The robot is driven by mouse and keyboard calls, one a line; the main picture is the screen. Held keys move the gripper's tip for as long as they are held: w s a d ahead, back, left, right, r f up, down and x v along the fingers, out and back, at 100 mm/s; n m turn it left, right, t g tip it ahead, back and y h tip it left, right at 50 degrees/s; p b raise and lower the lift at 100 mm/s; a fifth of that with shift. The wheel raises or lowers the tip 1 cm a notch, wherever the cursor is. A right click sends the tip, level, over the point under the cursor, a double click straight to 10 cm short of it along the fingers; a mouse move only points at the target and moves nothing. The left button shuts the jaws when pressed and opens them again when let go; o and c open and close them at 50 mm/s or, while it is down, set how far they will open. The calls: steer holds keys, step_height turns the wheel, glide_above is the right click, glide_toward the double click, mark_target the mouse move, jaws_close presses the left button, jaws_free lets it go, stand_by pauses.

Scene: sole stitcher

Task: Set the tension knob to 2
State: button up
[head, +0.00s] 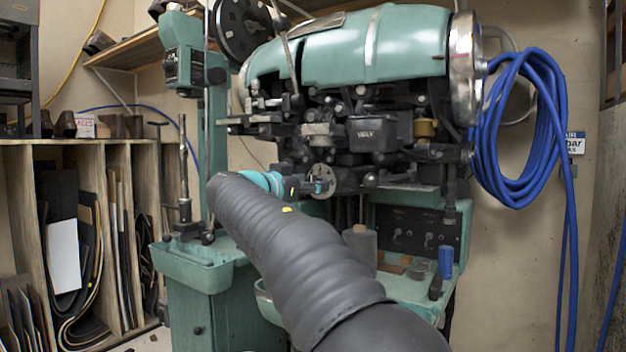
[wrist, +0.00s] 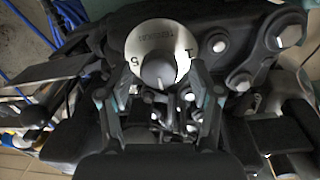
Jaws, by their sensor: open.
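The tension knob (wrist: 157,74) is a dark round knob in the middle of a pale dial plate (wrist: 143,41) in the wrist view. A short white line on the knob points towards the bottom of the picture. A 5 shows on the plate's left side and a 1 on its right; the other numerals are hidden or unreadable. My gripper (wrist: 160,82) is open, with one finger on each side of the knob; I cannot tell whether they touch it. In the head view my gripper (head: 303,188) is at the pale dial plate (head: 325,181) on the green machine's front.
The green stitching machine (head: 375,45) has dark metal parts close around the dial. A grey thread cone (head: 360,243) and a blue spool (head: 446,262) stand below. A blue hose (head: 540,120) hangs at right; a shelf rack (head: 70,145) stands at left.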

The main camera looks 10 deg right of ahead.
steer(key=shift+w+d, duration=0.5)
steer(key=shift+d, duration=0.05)
steer(key=c, duration=1.2)
steer(key=shift+o, duration=0.2)
steer(key=n+b, duration=0.1)
steer(key=n, duration=0.2)
steer(key=shift+f+n+b, duration=0.1)
steer(key=shift+n+b, duration=0.25)
steer(key=shift+n, duration=0.05)
steer(key=n, duration=0.5)
steer(key=shift+t+b, duration=0.3)
